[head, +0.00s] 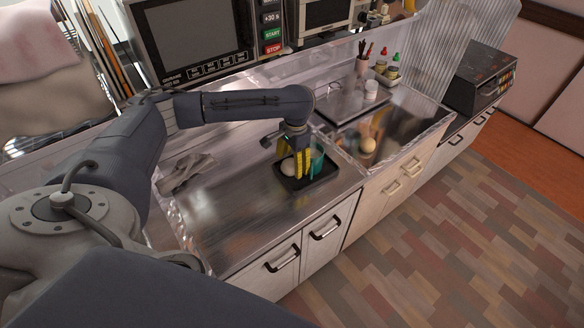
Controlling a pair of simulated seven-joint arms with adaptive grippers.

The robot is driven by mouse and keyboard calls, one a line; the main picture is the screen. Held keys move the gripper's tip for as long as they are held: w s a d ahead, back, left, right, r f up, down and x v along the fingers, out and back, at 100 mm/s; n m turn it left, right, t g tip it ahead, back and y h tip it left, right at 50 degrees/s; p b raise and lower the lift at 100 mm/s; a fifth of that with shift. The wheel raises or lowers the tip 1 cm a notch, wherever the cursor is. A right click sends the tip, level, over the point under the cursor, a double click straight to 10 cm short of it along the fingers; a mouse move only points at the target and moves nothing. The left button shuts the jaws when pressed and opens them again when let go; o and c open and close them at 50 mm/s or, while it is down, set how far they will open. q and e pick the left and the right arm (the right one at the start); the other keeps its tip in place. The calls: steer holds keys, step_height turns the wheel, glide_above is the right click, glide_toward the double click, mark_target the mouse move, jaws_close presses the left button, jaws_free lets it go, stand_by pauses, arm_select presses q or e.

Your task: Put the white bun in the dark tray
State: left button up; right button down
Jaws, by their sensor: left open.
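The dark tray (312,186) lies on the steel counter, left of the sink. A pale, rounded thing that looks like the white bun (288,167) is in the tray, at its left side. My left gripper (302,178) points down over the tray with its yellow fingers open, just right of the bun. The fingers hide part of the tray. I cannot tell whether a finger touches the bun. My right gripper is out of view.
A teal thing (318,162) stands at the tray's right side, close behind my fingers. The sink (398,122) to the right holds a round tan thing (367,145). A crumpled grey cloth (186,172) lies at left. The front counter is clear.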

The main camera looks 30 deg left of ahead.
mark_target(294, 165)
arm_select(q)
step_height(294, 165, up, 9)
steer(key=shift+w+d+f, duration=0.15)
steer(key=shift+d, duration=0.05)
stand_by(0.6)
